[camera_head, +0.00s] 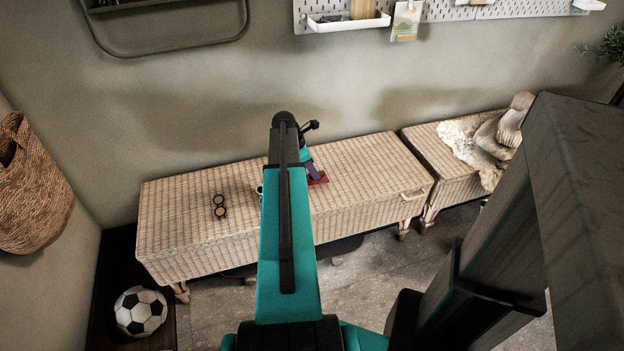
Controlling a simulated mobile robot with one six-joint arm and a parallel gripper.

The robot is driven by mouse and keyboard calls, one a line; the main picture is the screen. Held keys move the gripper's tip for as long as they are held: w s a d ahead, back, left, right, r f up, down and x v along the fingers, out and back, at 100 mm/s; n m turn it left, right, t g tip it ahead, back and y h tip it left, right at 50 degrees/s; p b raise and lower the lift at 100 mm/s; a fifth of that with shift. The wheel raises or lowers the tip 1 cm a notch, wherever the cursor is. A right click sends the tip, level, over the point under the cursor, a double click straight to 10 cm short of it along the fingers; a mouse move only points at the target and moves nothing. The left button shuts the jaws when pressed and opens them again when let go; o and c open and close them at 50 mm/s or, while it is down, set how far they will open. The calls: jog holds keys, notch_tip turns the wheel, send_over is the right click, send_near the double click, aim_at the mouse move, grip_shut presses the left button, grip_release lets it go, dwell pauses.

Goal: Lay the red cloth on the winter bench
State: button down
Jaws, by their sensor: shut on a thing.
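The red cloth (322,181) is a small dark-red patch at the middle of the long wicker bench (180,222), partly hidden by my arm and gripper. My gripper (314,174) points down over the bench and is shut on the cloth. I cannot tell whether the cloth touches the bench top. A second, shorter wicker bench (425,141) stands to the right, with a pale fleece (462,143) and a beige cushion-like thing (512,122) on it. No label shows which bench is the winter one.
Dark round glasses (220,206) lie on the long bench's left half. A pale thing beside my arm is mostly hidden. The long bench's right end is clear.

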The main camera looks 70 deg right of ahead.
aim_at(312, 179)
jog(key=shift+f+b, duration=0.3)
jog(key=shift+f, duration=1.45)
jog(key=c, duration=1.7)
grip_release()
jog(key=shift+f, duration=0.1)
jog(key=p+v, duration=0.1)
jog(key=v, duration=1.1)
jog(key=shift+p, duration=0.35)
